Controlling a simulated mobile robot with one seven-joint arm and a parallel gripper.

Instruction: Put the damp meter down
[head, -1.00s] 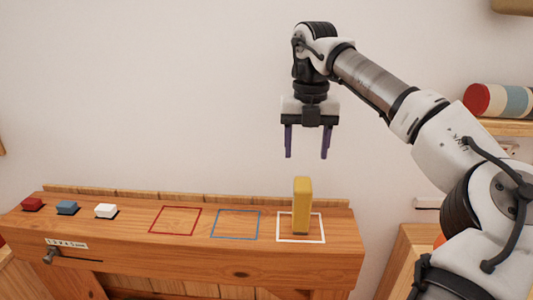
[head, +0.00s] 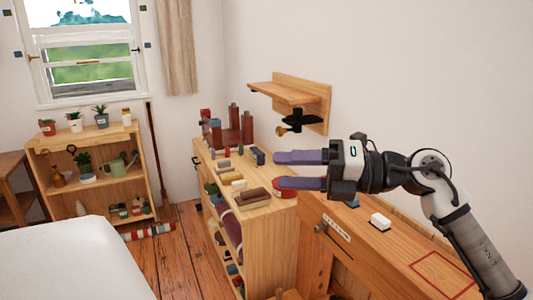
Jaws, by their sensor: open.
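The yellow upright block, which I take to be the damp meter, is not in the head view now; the white-outlined square it stood in is also out of view. My gripper (head: 279,170) is open, with its two purple fingers pointing left. Nothing shows between the fingers. It appears in front of the bench's left end and the shelf top. The wooden bench (head: 385,255) shows at the lower right, with a white block (head: 380,222), part of a blue block (head: 352,202) and a red outlined square (head: 443,273).
A low wooden shelf (head: 262,245) crowded with small items stands left of the bench. A wall shelf (head: 285,93) is above it. A plant shelf (head: 100,146) stands under the window, a white bed (head: 70,260) at lower left. Wooden floor (head: 180,245) lies between.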

